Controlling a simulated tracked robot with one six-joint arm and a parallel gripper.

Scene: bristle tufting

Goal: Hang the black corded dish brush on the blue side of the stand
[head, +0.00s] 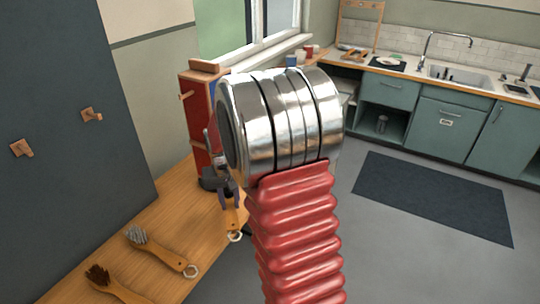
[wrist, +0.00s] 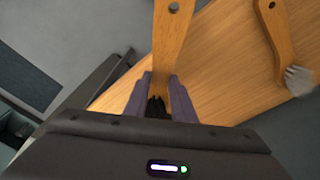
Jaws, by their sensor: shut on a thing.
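My gripper (head: 228,193) is shut on a wooden-handled brush (head: 233,217), above the wooden table. In the head view the handle points down, with a pale loop at its end; my arm stands close by. In the wrist view the gripper's purple fingers (wrist: 157,92) close around the brush (wrist: 170,32) near its black bristles. A red stand face (head: 196,120) with wooden pegs and a wooden top is behind the gripper, partly hidden by my arm. A dark blue-grey panel (head: 60,140) with two wooden pegs rises at left. I cannot tell whether it belongs to the stand.
A grey-bristled brush (head: 160,252) and a dark-brown-bristled brush (head: 112,284) lie on the table (head: 185,222). The grey-bristled brush also shows in the wrist view (wrist: 276,42). A kitchen counter with sink (head: 462,78) and a dark mat (head: 435,195) are at right, with open floor between.

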